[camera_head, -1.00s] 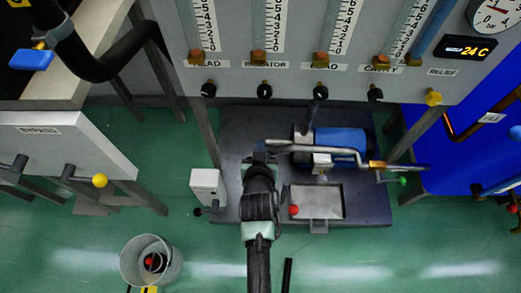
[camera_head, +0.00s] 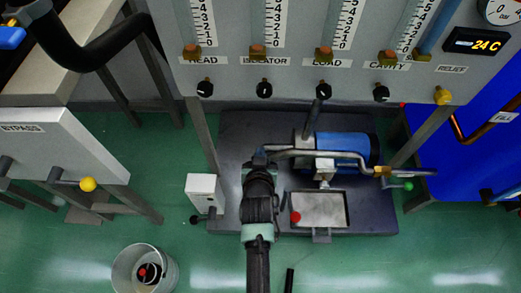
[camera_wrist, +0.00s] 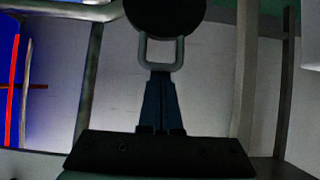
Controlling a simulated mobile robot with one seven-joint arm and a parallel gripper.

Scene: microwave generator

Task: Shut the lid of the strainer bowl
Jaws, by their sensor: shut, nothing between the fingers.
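My gripper (camera_head: 260,156) is at the left end of the bent metal pipe, above the dark base plate. In the wrist view its dark blue fingers (camera_wrist: 160,78) are together, with nothing seen between them. Just beyond the fingertips is a grey U-shaped loop (camera_wrist: 161,65) on a dark round part (camera_wrist: 166,16), cut off by the top edge. This may be the strainer bowl's lid and handle, but I cannot be sure. The fingertips overlap the loop's lower bar in the picture; contact cannot be told. The bowl cannot be clearly made out in the head view.
The bent pipe (camera_head: 330,154) runs right past a blue motor (camera_head: 343,147). A tray (camera_head: 320,210) with a red ball lies right of my arm. A white box (camera_head: 203,188) stands left. A bucket (camera_head: 144,270) stands on the floor. The gauge panel (camera_head: 300,75) spans the back.

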